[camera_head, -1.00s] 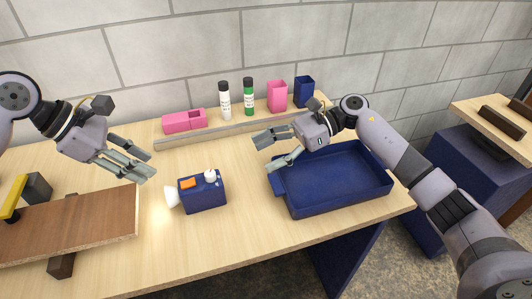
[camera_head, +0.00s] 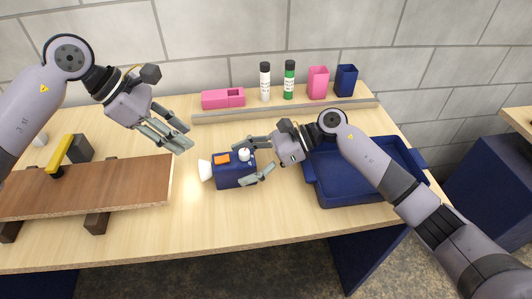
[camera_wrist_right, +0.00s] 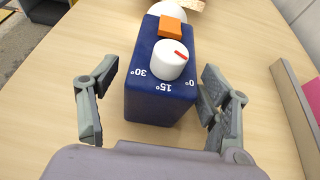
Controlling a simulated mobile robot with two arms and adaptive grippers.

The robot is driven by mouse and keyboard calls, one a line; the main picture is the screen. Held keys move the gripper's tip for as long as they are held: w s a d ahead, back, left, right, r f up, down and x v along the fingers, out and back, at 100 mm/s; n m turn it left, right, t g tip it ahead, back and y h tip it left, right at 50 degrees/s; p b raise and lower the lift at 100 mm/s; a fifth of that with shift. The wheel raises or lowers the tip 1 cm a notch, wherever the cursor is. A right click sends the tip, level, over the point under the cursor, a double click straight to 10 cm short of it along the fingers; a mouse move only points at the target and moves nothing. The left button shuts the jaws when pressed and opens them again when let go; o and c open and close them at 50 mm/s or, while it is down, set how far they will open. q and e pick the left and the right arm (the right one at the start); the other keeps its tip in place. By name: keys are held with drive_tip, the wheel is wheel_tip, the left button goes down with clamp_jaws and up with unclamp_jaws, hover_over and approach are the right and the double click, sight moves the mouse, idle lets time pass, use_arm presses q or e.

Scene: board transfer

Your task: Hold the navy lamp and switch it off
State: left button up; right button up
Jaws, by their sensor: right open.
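The navy lamp (camera_head: 233,175) is a box lying on the table, with a glowing white bulb end (camera_head: 204,171) at its left. An orange button (camera_head: 222,160) and a white dial (camera_head: 244,155) with a red mark are on its top. The right wrist view shows the lamp (camera_wrist_right: 150,106) with 30°, 15° and 0° printed by the dial. My right gripper (camera_head: 255,163) is open, its fingers on either side of the lamp's dial end; contact is not clear. My left gripper (camera_head: 186,138) is open and empty, above and left of the lamp.
A navy tray (camera_head: 375,192) stands right of the lamp, under my right arm. A wooden board (camera_head: 100,190) on dark supports is at left. A low rail (camera_head: 290,110) lies behind, with a pink box (camera_head: 223,98), bottles and cups beyond. Bare table lies in front of the lamp.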

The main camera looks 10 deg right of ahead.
drive_tip(key=shift+x, duration=1.5)
